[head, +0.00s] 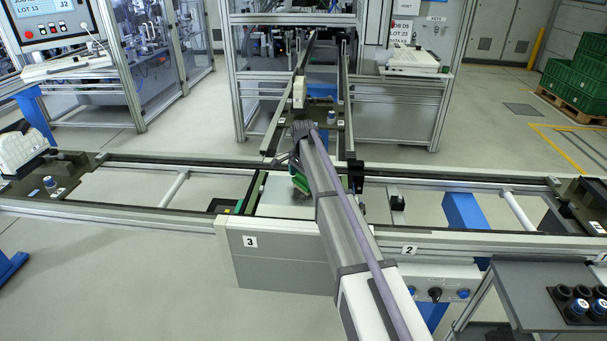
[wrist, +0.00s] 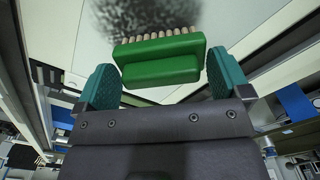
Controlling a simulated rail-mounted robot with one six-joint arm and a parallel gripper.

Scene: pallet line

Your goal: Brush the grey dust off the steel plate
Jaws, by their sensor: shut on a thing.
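My gripper (wrist: 159,85) is shut on a green brush (wrist: 160,68), with one teal finger pad at each end of it. Pale bristles line the brush's far edge in the wrist view. The steel plate (wrist: 215,22) lies beyond the brush, with a patch of grey dust (wrist: 145,14) just past the bristles. I cannot tell whether the bristles touch the plate. In the head view the brush (head: 300,184) shows partly behind my arm, over the plate (head: 277,197). My arm hides the right part of the plate, and the dust is hard to make out there.
The plate sits at the crossing of the rail lines, behind a grey panel marked 3 (head: 280,258). Blue posts (head: 464,212) stand under the right rails. A dark shelf with round holders (head: 555,300) is at the front right. A white part (head: 22,150) sits at the far left.

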